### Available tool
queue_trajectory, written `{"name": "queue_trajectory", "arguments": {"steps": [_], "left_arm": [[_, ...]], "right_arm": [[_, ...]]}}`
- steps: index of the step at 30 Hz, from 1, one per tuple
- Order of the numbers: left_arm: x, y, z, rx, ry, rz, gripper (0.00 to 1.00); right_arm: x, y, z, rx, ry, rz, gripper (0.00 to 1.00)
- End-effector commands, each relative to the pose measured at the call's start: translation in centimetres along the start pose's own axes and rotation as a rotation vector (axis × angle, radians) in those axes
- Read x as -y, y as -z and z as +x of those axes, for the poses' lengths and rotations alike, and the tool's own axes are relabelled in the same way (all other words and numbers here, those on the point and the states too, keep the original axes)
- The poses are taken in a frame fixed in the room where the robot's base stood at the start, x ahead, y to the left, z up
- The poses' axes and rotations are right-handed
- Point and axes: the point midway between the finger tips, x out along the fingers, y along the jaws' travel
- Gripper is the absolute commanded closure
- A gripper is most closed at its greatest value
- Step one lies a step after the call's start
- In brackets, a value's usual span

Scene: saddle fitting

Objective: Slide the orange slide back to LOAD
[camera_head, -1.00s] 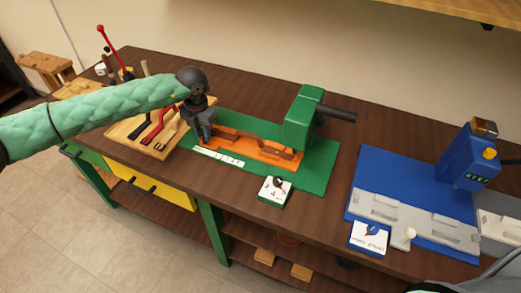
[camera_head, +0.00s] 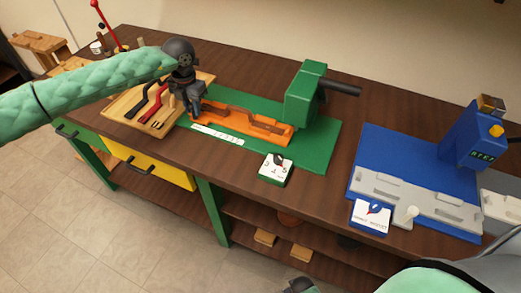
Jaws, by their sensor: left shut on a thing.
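The orange slide (camera_head: 270,137) lies on the green base (camera_head: 323,145), with a brown curved piece (camera_head: 235,113) lying along it. The slide's right end is beside the foot of the green press (camera_head: 303,95). My left gripper (camera_head: 193,108) is shut on the slide at its left end, and its fingers hide part of that end. A white label strip (camera_head: 218,135) runs along the front of the slide, but its words are too small to read. Only dark and mint parts of my right arm show at the bottom edge; its fingers are out of sight.
A white box with a dark knob (camera_head: 277,167) stands in front of the green base. A wooden tray (camera_head: 150,103) with red and black tools is just left of my left gripper. A blue fixture (camera_head: 390,150) stands at the right. Bare tabletop lies between the two stations.

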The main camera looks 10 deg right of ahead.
Motion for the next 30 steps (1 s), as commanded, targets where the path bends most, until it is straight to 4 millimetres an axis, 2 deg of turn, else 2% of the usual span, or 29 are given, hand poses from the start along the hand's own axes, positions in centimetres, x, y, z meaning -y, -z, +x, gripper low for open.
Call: {"name": "queue_trajectory", "arguments": {"steps": [23,30], "left_arm": [[-2.7,0.0,0.2,0.000,0.000,0.000,0.89],[-3.2,0.0,-0.1,0.001,-0.003,-0.003,0.81]], "right_arm": [[0.0,-0.3,1.9,0.000,0.000,0.000,0.56],[0.0,-0.3,1.9,0.000,0.000,0.000,0.56]]}}
